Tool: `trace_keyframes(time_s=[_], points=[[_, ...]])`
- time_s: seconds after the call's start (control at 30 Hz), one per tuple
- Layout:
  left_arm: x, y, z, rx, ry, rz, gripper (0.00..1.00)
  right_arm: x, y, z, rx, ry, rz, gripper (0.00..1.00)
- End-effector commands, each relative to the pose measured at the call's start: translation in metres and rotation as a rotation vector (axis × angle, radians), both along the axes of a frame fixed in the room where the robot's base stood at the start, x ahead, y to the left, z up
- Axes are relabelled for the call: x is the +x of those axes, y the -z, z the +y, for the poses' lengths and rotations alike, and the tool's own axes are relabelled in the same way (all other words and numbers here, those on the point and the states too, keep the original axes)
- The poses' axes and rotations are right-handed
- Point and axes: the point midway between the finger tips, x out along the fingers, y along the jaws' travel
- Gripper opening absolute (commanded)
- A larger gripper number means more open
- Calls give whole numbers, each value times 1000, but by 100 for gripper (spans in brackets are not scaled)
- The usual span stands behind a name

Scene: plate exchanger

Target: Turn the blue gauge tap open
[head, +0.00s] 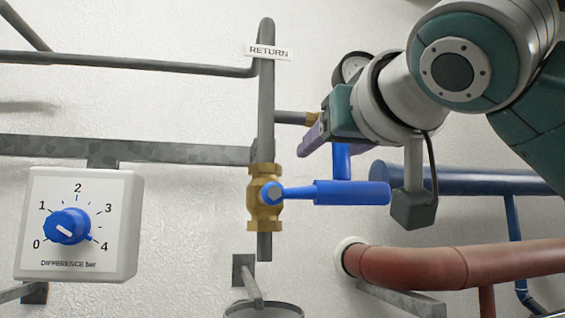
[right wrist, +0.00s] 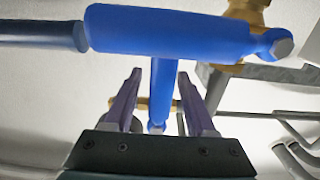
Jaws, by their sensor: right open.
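My right gripper (head: 313,138) is open beside the tap; contact cannot be told. The round gauge (head: 352,68) is partly hidden behind my right arm. My left gripper is not in view.
A larger blue valve handle (head: 350,193) sticks out horizontally from the brass RETURN valve (head: 264,212), just below my right gripper. A white dial box (head: 78,262) with a blue knob is at left. Red and blue pipes run at lower right.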

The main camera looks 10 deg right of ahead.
Motion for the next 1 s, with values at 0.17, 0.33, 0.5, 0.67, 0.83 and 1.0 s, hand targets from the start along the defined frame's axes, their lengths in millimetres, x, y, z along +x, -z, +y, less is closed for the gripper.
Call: trace_keyframes(time_s=[0.17,0.33,0.5,0.67,0.83,1.0], points=[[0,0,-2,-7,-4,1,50,0,0,0,0,0,0,56],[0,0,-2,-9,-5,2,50,0,0,0,0,0,0,40],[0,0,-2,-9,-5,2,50,0,0,0,0,0,0,21],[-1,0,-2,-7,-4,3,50,0,0,0,0,0,0,3],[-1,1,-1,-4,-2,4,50,0,0,0,0,0,0,0],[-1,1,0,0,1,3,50,0,0,0,0,1,0,0]])
